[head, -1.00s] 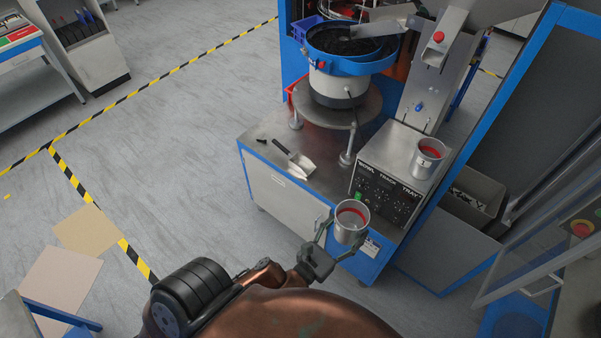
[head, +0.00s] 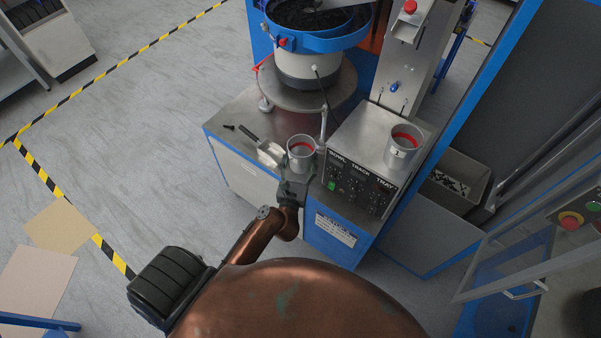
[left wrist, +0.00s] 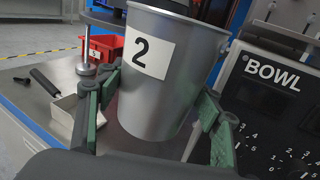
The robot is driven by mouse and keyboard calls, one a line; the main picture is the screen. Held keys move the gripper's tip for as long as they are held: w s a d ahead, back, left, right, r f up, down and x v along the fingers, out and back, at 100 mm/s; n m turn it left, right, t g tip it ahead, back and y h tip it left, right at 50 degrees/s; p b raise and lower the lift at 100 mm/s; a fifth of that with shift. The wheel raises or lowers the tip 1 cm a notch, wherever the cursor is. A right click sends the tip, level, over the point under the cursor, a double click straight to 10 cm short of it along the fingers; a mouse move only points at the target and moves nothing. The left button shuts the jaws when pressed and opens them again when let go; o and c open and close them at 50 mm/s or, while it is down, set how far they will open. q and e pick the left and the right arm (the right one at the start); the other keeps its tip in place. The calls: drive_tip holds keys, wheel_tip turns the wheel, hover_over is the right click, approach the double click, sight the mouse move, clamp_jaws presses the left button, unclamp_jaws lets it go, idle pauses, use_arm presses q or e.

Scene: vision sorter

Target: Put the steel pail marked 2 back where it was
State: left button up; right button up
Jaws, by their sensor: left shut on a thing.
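The steel pail marked 2 (head: 301,154) is a grey pail with red inside its rim. In the left wrist view the pail (left wrist: 160,70) shows its white label with a 2 and stands about upright. My left gripper (head: 297,175) is shut on the pail, with green-padded fingers on both sides of it in the left wrist view (left wrist: 152,115). The pail is over the steel bench top (head: 235,120), left of the control box. I cannot tell whether its base touches the bench. My right gripper is not in view.
A metal scoop (head: 270,153) lies close left of the pail. The control box (head: 362,165) is close on its right, with another steel pail (head: 403,147) on top. The bowl feeder (head: 310,60) stands behind. A red bin (left wrist: 104,48) shows in the left wrist view.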

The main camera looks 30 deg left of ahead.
use_arm(q)
drive_tip(key=w+a+f+y, duration=0.1)
drive_tip(key=w, duration=0.1)
drive_tip(key=w+a+f+n+g+b, duration=0.1)
drive_tip(key=f, duration=0.1)
drive_tip(key=w+a+f+n+y, duration=0.1)
drive_tip(key=w+a+f, duration=0.1)
drive_tip(key=shift+w+y, duration=0.3)
drive_tip(key=shift+w, duration=0.05)
drive_tip(key=shift+g, duration=0.3)
drive_tip(key=f+b, duration=0.2)
drive_tip(key=f, duration=0.3)
drive_tip(key=f+b, duration=0.3)
drive_tip(key=f, duration=0.2)
drive_tip(key=shift+w+a+f+b, duration=0.2)
drive_tip(key=shift+f+b, duration=0.05)
drive_tip(key=shift+b, duration=0.05)
drive_tip(key=shift+r, duration=0.1)
drive_tip(key=shift+f, duration=0.2)
drive_tip(key=o, duration=1.9)
